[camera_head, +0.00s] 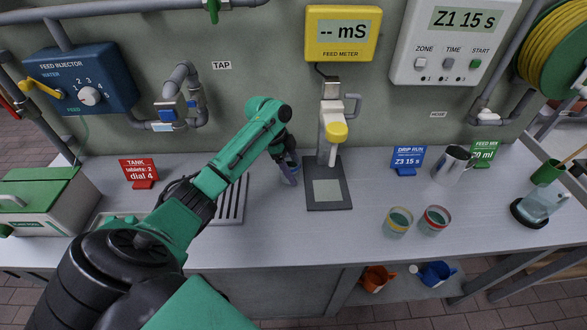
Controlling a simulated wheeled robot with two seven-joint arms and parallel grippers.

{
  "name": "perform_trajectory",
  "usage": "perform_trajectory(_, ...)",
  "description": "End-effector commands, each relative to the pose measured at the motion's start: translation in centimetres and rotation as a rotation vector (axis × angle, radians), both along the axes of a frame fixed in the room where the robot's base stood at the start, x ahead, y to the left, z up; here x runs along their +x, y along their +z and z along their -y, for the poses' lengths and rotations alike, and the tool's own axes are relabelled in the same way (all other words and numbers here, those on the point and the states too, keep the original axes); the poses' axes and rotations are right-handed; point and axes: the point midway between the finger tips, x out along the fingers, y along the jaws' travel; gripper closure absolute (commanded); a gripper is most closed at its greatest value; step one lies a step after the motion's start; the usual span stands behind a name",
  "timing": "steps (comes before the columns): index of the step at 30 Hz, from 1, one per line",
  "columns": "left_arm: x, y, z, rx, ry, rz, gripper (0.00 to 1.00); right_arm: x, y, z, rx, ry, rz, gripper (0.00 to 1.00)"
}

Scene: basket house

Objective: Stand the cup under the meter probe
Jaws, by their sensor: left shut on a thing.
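My left gripper (289,160) is shut on a small greyish-purple thing (291,175), which looks like a cup. It is partly hidden by the fingers, and I cannot tell whether it touches the counter. It is just left of the meter stand. The meter probe (332,153) hangs from a yellow-capped holder (336,132) over the dark stand base (328,203). The light square pad (327,190) on that base is bare. The yellow feed meter (343,34) above shows "-- mS". My right gripper is not in view.
Right of the stand are a yellow-rimmed cup (397,222), a red-rimmed cup (435,220), a steel jug (451,165) and a blue sign (408,160). A drain grate (232,200) lies under my left arm. The counter (300,240) in front of the stand is clear.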

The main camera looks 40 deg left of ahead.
Motion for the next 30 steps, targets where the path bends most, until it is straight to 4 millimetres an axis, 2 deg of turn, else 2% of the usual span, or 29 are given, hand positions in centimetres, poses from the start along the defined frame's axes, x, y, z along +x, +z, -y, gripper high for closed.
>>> perform_trajectory(3,0.0,-0.7,-0.1,0.002,0.0,0.002,0.88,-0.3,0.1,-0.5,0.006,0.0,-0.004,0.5)
perform_trajectory(9,0.0,-0.8,-0.1,0.001,0.0,0.002,0.88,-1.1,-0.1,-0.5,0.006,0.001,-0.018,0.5)
perform_trajectory(10,0.0,-0.8,0.0,0.001,0.0,0.002,0.15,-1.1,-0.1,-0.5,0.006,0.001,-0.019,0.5)
perform_trajectory(11,0.0,-0.8,0.0,0.001,0.0,0.002,0.03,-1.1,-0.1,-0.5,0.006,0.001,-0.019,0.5)
perform_trajectory(12,0.0,-0.8,0.0,0.002,0.0,0.002,0.0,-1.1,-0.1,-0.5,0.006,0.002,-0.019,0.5)
perform_trajectory(19,0.0,-0.6,-0.1,0.001,0.0,0.002,0.0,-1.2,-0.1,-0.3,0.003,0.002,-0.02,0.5)
perform_trajectory(22,0.0,0.2,-0.4,0.001,0.001,0.005,0.0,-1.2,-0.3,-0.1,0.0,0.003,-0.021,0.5)
perform_trajectory(26,-0.4,2.9,-1.6,0.004,0.001,0.006,0.0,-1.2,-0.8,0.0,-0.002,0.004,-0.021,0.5)
perform_trajectory(30,-1.0,6.6,-2.9,0.003,0.001,0.008,0.0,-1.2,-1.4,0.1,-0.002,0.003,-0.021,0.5)
